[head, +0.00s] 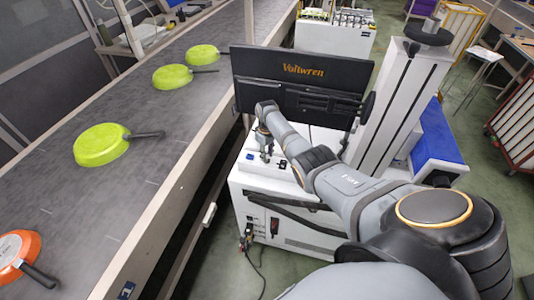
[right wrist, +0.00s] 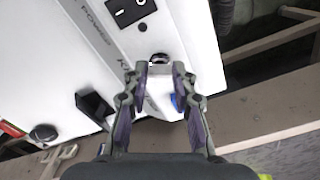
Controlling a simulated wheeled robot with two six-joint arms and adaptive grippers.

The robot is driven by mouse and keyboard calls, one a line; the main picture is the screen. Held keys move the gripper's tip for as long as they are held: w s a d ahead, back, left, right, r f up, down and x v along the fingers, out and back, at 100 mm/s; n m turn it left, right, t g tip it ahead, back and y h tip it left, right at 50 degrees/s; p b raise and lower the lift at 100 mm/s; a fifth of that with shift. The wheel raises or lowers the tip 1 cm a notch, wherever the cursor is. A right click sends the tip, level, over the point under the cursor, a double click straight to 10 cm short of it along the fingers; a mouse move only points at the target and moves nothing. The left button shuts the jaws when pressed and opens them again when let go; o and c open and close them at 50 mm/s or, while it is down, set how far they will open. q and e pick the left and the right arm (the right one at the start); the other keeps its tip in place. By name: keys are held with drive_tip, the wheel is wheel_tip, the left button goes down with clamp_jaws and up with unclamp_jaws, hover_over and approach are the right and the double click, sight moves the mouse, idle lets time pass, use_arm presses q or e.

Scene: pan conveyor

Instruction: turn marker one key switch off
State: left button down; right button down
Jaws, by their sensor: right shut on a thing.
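The marker, a white cabinet (head: 300,205) with a dark Voltwren screen (head: 300,82) above it, stands beside the conveyor. In the right wrist view its white panel (right wrist: 60,50) shows the printed word POWER. The key switch (right wrist: 159,58) is a small dark round fitting at the fingertips, mostly hidden between them. My right gripper (head: 266,150) reaches down to the panel top; in the right wrist view my right gripper (right wrist: 160,72) is shut on the key switch, with its fingers on either side. Which way the key points cannot be told. My left gripper is not in view.
A black rocker switch (right wrist: 130,10) sits on the panel near the key switch. Green pans (head: 101,146) and an orange pan (head: 18,250) lie on the grey conveyor (head: 150,215) to the left. A blue box (head: 440,140) stands to the right.

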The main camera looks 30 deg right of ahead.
drive_tip(key=n, duration=0.5)
drive_tip(key=shift+w+n, duration=0.1)
drive_tip(key=shift+n, duration=0.2)
idle(0.4)
drive_tip(key=c, duration=1.1)
unclamp_jaws()
drive_tip(key=shift+r, duration=0.2)
wheel_tip(320, 180, up, 12)
drive_tip(key=shift+f, duration=0.2)
